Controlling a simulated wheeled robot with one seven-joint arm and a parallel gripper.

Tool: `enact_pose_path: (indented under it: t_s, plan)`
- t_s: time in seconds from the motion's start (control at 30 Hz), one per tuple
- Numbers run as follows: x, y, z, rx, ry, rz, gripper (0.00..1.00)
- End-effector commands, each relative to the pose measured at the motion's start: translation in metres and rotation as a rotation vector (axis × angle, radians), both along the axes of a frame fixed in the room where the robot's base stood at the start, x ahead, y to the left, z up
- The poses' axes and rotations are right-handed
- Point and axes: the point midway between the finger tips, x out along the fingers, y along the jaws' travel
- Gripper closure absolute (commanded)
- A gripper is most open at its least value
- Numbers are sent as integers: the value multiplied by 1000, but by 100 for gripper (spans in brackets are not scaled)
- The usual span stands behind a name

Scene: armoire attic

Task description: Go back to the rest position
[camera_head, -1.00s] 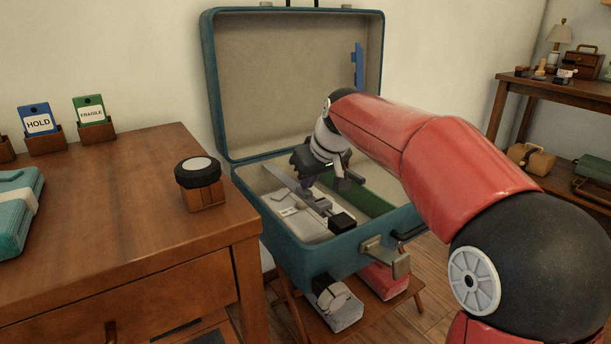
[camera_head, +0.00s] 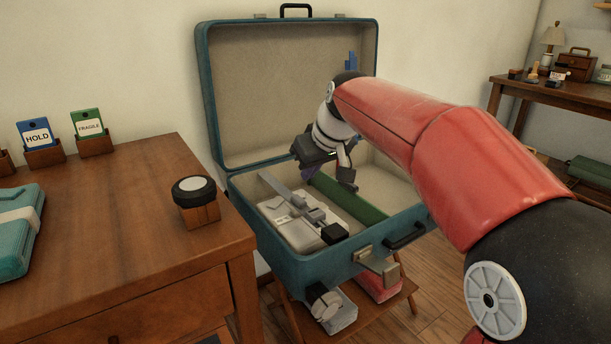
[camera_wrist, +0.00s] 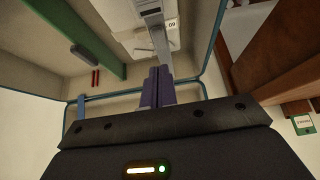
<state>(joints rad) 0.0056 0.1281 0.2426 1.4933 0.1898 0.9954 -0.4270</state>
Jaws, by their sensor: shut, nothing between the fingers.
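My gripper (camera_wrist: 157,88) is shut and empty. In the head view my gripper (camera_head: 303,160) hangs over the open teal suitcase (camera_head: 300,277), near its raised lid, above the contents. My red arm reaches in from the right side. Inside the suitcase lie a white package (camera_head: 292,222), a grey bar-like tool with a black end (camera_head: 290,200) and a long green strip (camera_head: 347,200). The wrist view also shows the green strip (camera_wrist: 75,38), the white package (camera_wrist: 125,14) and the grey bar (camera_wrist: 158,40) beyond my fingertips.
The suitcase rests on a low wooden stand (camera_head: 310,330) with items below. A wooden desk (camera_head: 110,240) on the left bears a black-topped round object (camera_head: 194,187), a teal case (camera_head: 15,235) and HOLD (camera_head: 38,135) and FRAGILE (camera_head: 89,126) cards. A side table (camera_head: 560,95) stands far right.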

Motion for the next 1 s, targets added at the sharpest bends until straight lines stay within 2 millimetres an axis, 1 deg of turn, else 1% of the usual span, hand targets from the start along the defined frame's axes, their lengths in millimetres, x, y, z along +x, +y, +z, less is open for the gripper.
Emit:
enact_pose_path:
  t_s: [0.03,0.2,0.43,0.47,0.53,0.57,0.67,0.7,0.77,0.8,0.9,1.0]
  plan:
    - [-7,-5,10,1,-3,-3,100]
    - [-26,-18,32,1,-4,-2,100]
    - [-41,-27,47,-1,-3,-6,100]
    - [-45,-29,48,-3,-1,-14,100]
    - [-59,-36,50,-13,5,-45,100]
    - [-69,-40,50,-18,8,-66,100]
    - [-109,-61,47,-38,20,-162,100]
    - [-129,-71,44,-44,26,-208,100]
    - [-159,-87,36,-49,34,-278,100]
    - [-178,-98,30,-51,39,-324,100]
    - [-223,-119,9,-46,50,-427,100]
    - [-259,-135,-13,-35,60,-507,100]
